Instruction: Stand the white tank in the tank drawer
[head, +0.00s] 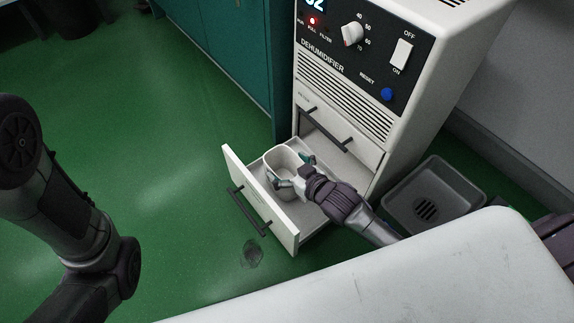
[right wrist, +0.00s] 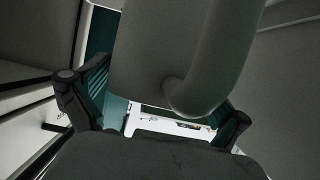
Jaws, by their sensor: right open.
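The white tank (head: 279,161), open at the top, stands about upright inside the pulled-out tank drawer (head: 262,208) at the bottom of the dehumidifier. My right gripper (head: 294,172) is at the tank, with its fingers apart on either side of it. The tank (right wrist: 155,50) fills the upper middle of the right wrist view, with a thick curved handle facing the camera. The open fingers of the gripper (right wrist: 160,108) flank it there; contact is hard to tell. The tank's base is hidden in the head view. My left gripper is out of view; only its arm shows.
The dehumidifier (head: 345,75) has a second handled front (head: 340,140) above the drawer. A grey basin with a drain (head: 430,200) is on the right. A white surface (head: 430,280) fills the near right. Teal cabinets (head: 235,50) stand behind; green floor is clear to the left.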

